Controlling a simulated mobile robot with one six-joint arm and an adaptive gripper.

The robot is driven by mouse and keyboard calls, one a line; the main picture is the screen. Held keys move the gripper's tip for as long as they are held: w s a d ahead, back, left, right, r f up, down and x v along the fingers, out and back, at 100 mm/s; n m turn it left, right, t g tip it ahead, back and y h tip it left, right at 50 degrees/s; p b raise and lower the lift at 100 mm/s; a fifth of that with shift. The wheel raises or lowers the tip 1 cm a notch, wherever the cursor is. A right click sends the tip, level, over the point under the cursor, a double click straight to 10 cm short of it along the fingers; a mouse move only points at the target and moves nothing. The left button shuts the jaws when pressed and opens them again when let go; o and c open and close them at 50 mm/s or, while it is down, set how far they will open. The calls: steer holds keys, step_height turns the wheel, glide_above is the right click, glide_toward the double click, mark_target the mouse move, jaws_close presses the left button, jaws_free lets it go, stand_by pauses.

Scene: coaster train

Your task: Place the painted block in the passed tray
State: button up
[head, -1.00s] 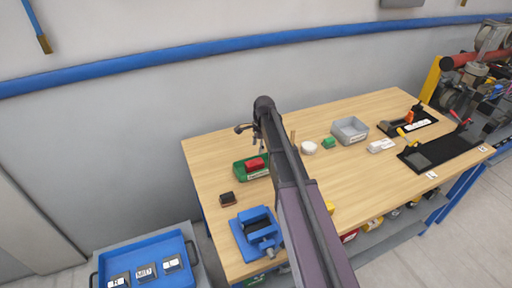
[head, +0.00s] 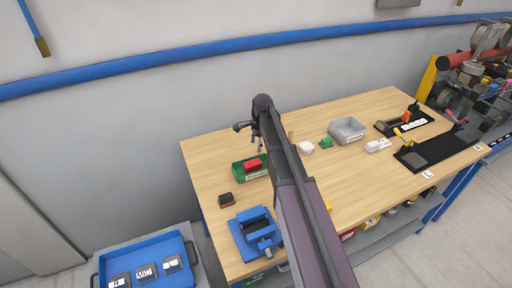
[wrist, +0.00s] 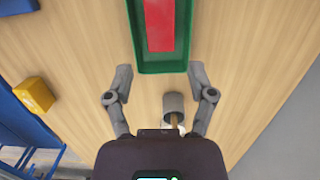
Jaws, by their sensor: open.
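The red block (head: 252,164) lies inside the green tray (head: 238,176) on the wooden table. In the wrist view the red block (wrist: 160,24) and green tray (wrist: 141,60) are at the top, just beyond my fingertips. The tray has a white label that I cannot read. My gripper (wrist: 160,80) is open and empty, with bare table between its fingers. In the head view my gripper (head: 257,145) hangs near the tray's far side, partly hidden by my arm.
A blue vise (head: 256,235) and a dark block (head: 227,200) are nearer on the table. A grey bin (head: 348,131), green block (head: 326,142) and white round item (head: 306,148) stand right. A grey cup (wrist: 173,104) is close to my right finger in the wrist view.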

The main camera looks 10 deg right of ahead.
steer(key=s+a+n+h, duration=0.1)
steer(key=s+a+n, duration=0.1)
steer(key=s+n, duration=1.3)
steer(key=s, duration=0.9)
steer(key=shift+s+n+h, duration=0.25)
steer(key=shift+n+h, duration=0.05)
steer(key=shift+n, duration=0.1)
steer(key=shift+f, duration=0.1)
